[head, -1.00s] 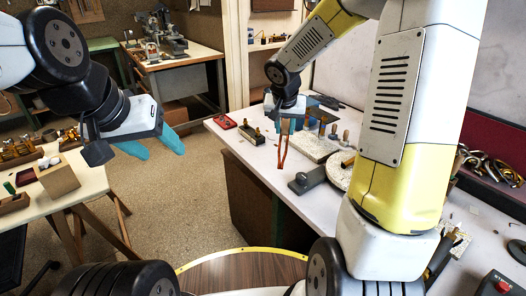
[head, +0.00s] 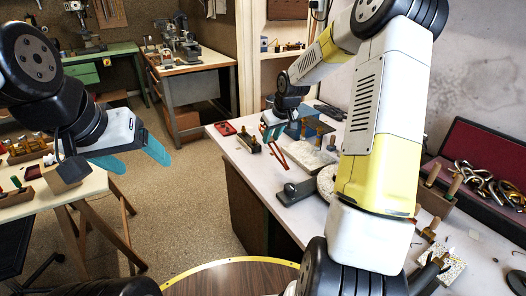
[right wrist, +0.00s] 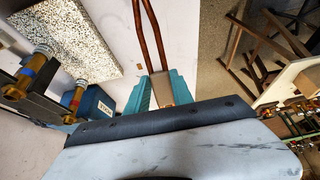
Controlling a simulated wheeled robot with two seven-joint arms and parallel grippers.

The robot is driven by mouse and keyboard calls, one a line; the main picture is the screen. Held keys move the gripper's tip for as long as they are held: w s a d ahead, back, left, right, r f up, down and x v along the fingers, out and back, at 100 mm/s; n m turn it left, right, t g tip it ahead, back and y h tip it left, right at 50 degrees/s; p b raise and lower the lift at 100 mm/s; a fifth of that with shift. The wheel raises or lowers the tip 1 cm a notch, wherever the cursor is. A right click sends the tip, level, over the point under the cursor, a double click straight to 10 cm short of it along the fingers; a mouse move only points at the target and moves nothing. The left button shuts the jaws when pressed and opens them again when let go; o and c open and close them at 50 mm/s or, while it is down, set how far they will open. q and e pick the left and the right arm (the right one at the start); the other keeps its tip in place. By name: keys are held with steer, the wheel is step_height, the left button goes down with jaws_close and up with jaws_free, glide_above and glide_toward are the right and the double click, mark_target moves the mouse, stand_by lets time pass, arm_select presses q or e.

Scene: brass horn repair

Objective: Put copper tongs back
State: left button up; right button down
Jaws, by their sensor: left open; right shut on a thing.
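The copper tongs (head: 277,151) are two long reddish arms. My right gripper (head: 272,131) is shut on them near one end, over the long white bench (head: 259,177). In the right wrist view the tongs (right wrist: 149,32) run up out of the picture from a pale piece between the teal fingers (right wrist: 160,90). In the head view their free end slants down and towards me. I cannot tell whether it touches the bench. My left gripper (head: 136,160) is open and empty, above the floor beside the left wooden table (head: 83,190).
A blue labelled box (right wrist: 94,104) and a speckled slab (right wrist: 70,36) are close to the right gripper. A grey metal block (head: 295,191), a red tray (head: 224,129) and a holder with brass pieces (head: 248,142) stand on the bench. The bench's near left part is clear.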

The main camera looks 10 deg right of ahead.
steer(key=shift+f, duration=3.2)
steer(key=shift+f, duration=0.1)
steer(key=c, duration=1.1)
jaws_free()
steer(key=v, duration=1.1)
steer(key=shift+s+r, duration=0.15)
steer(key=shift+r, duration=0.25)
steer(key=s+a+r+m, duration=0.1)
steer(key=s+r, duration=0.3)
steer(key=s, duration=0.5)
steer(key=s+a+r+m+t, duration=0.1)
steer(key=s+a+r, duration=0.2)
steer(key=s, duration=0.7)
steer(key=s+a+r+m, duration=0.1)
steer(key=s+a+r, duration=0.1)
steer(key=s+r, duration=0.4)
steer(key=s, duration=0.4)
steer(key=shift+s+r, duration=0.25)
steer(key=shift+r, duration=0.15)
